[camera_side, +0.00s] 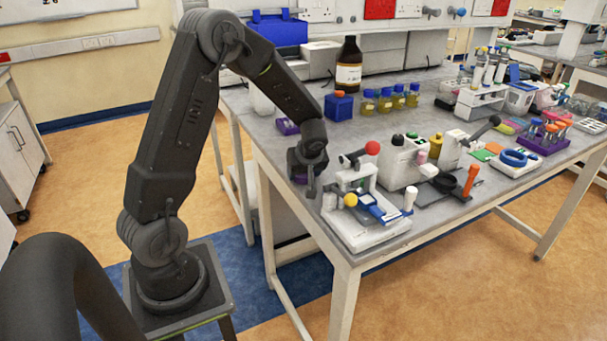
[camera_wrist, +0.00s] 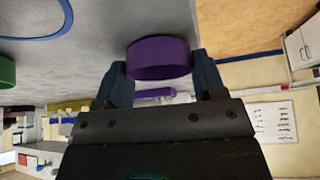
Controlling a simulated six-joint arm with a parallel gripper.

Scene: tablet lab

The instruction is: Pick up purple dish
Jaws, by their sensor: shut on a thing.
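The purple dish (camera_wrist: 158,58) is a short round piece held between the two dark fingers of my gripper (camera_wrist: 160,75) in the wrist view. My gripper is shut on it, with one finger on each side. In the side view my gripper (camera_side: 303,186) points down at the near left part of the bench. A little purple of the dish (camera_side: 297,179) shows there, mostly hidden behind the fingers. I cannot tell from these views whether the dish touches the bench top.
A white device with a yellow knob (camera_side: 350,200) stands just right of my gripper on the grey bench (camera_side: 270,168). A purple holder (camera_side: 287,126), a blue box (camera_side: 338,106), a brown bottle (camera_side: 348,65) and several small yellow-liquid bottles (camera_side: 384,101) stand farther back.

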